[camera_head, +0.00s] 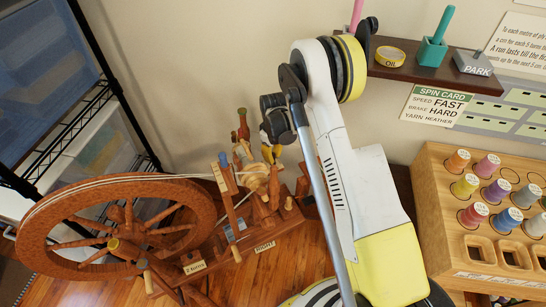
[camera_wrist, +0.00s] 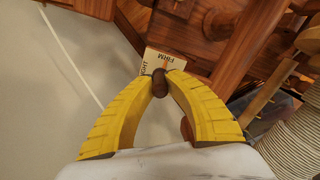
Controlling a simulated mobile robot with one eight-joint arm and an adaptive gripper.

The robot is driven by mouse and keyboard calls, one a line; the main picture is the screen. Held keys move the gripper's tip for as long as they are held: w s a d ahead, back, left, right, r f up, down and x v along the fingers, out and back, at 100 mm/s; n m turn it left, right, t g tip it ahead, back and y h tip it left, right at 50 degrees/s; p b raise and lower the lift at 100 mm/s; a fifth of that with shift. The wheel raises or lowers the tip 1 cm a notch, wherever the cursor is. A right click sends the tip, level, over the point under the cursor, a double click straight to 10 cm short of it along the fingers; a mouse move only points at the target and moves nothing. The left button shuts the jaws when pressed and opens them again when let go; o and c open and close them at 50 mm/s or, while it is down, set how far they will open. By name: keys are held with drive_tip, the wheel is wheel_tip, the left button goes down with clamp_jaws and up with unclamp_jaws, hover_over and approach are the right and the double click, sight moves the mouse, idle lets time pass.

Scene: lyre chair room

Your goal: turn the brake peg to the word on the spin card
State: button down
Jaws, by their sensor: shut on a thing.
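The spin card (camera_head: 436,104) hangs on the wall in the head view and reads SPEED FAST, BRAKE HARD, YARN HEATHER. In the wrist view, my gripper (camera_wrist: 160,76) has its two yellow fingers closed on a dark brown rounded knob, the brake peg (camera_wrist: 160,88). A pale label (camera_wrist: 165,60) sits just behind the peg; FIRM is readable on it, with part of another word ending in GHT. The word HARD is not visible there. The spinning wheel (camera_head: 120,190) stands at the left. In the head view my arm partly covers the wheel's far end.
A wooden rack (camera_head: 440,165) of coloured spools stands at the right. Wire shelving (camera_head: 75,110) is at the left. Wheel posts and a wound bobbin (camera_wrist: 300,130) are close on the gripper's right.

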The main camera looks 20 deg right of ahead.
sight(273, 154)
drive_tip(key=shift+m, duration=0.3)
drive_tip(key=m, duration=0.5)
drive_tip(key=shift+m, duration=0.3)
drive_tip(key=m, duration=0.5)
idle(0.4)
drive_tip(key=c, duration=1.3)
unclamp_jaws()
drive_tip(key=shift+c, duration=0.2)
wheel_tip(273, 154, up, 12)
